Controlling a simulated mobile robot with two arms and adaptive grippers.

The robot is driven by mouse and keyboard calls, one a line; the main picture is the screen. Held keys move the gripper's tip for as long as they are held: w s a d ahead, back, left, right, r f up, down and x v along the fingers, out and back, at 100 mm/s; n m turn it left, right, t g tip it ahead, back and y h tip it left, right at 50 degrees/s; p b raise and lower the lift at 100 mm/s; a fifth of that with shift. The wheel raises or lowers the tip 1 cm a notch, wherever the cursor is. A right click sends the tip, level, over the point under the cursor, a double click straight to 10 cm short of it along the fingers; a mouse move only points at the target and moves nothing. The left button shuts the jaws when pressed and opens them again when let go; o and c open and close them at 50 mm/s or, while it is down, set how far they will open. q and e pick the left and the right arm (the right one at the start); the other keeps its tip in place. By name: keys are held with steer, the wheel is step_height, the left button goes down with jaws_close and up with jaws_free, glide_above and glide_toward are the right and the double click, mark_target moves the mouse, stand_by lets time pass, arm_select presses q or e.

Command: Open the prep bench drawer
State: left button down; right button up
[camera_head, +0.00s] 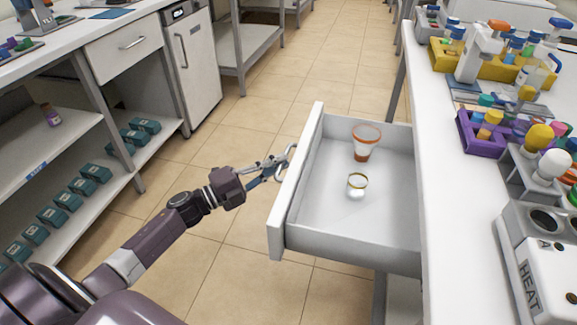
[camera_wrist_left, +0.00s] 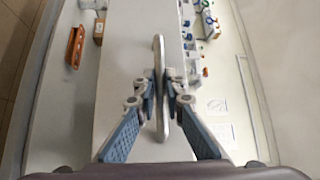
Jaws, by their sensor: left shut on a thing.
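The prep bench drawer (camera_head: 262,240) is pulled out from the bench on the right in the head view. Its inside shows, with an orange-rimmed funnel-like cup (camera_head: 366,140) and a small clear glass vessel with a gold rim (camera_head: 357,184) on its floor. My left gripper (camera_head: 284,164) is at the drawer's front face, shut on the metal handle. In the left wrist view the gripper's fingers (camera_wrist_left: 161,92) close on the handle bar (camera_wrist_left: 159,50), with the pale drawer front behind it. My right gripper is not in view.
The prep bench top (camera_head: 455,210) holds a yellow rack (camera_head: 480,66), a purple rack (camera_head: 482,140) and a white heater (camera_head: 545,270). Shelves with teal boxes (camera_head: 52,217) stand at left. Tiled floor (camera_head: 240,130) is open between the benches.

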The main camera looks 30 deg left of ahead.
arm_select(q)
steer(key=shift+a, duration=0.1)
steer(key=c, duration=2)
jaws_free()
steer(key=v, duration=1.2)
